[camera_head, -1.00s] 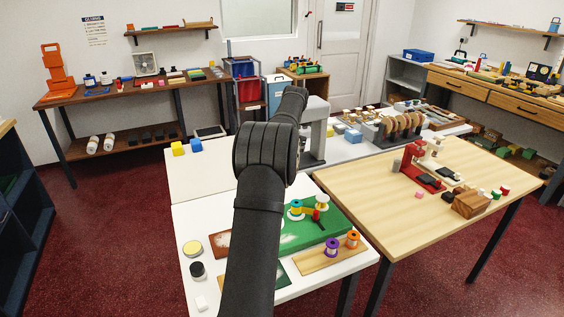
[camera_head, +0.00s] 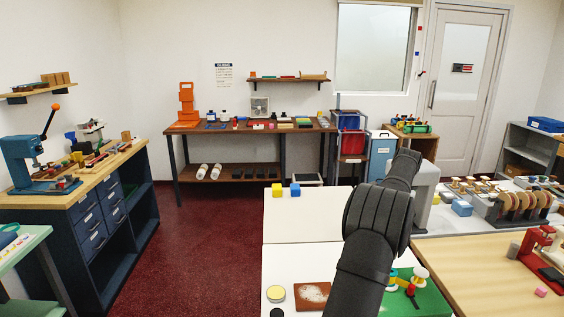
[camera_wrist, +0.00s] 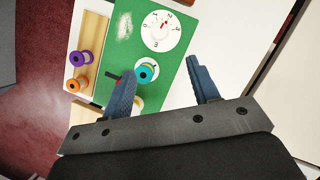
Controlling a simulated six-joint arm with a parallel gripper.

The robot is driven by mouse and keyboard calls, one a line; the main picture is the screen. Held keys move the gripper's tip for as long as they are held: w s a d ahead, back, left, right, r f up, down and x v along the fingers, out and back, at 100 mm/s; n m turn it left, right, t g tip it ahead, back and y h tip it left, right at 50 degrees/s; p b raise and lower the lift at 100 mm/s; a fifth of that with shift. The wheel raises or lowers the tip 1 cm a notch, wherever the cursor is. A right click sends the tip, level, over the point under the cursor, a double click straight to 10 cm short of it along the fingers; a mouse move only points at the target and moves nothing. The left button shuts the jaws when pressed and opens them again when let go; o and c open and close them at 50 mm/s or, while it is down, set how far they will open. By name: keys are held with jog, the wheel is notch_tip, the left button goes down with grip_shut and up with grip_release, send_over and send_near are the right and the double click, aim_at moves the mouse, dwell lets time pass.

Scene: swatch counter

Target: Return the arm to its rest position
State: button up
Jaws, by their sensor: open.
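My gripper (camera_wrist: 163,88) shows in the wrist view with its two blue-grey fingers apart and nothing between them. It hangs above the white counter (camera_wrist: 210,45) and the right part of a green board (camera_wrist: 175,72). My black arm reaches forward over the counter in the head view and hides part of the green board (camera_head: 428,303). The gripper itself is hidden in the head view.
On the green board are a white dial (camera_wrist: 161,31) and a teal spool (camera_wrist: 147,71). A purple spool (camera_wrist: 82,57) and an orange spool (camera_wrist: 76,85) stand on a wooden strip.

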jog(key=x, duration=1.6)
jog(key=shift+r, duration=0.1)
jog(key=v, duration=1.7)
jog(key=x, duration=1.7)
jog(key=shift+a, duration=0.15)
jog(key=n, duration=0.3)
jog(key=shift+g+h, duration=0.4)
jog(key=n, duration=0.2)
jog(key=n+g+h, duration=0.1)
jog(key=n, duration=0.2)
jog(key=shift+w+a+h, duration=0.1)
jog(key=shift+h, duration=0.2)
jog(key=n, duration=0.2)
jog(key=n+h, duration=0.1)
jog(key=n, duration=0.1)
jog(key=shift+a+h, duration=0.1)
jog(key=shift+h, duration=0.2)
jog(key=n+h, duration=0.1)
jog(key=n, duration=0.2)
jog(key=shift+a+n, duration=0.1)
jog(key=shift+n, duration=0.2)
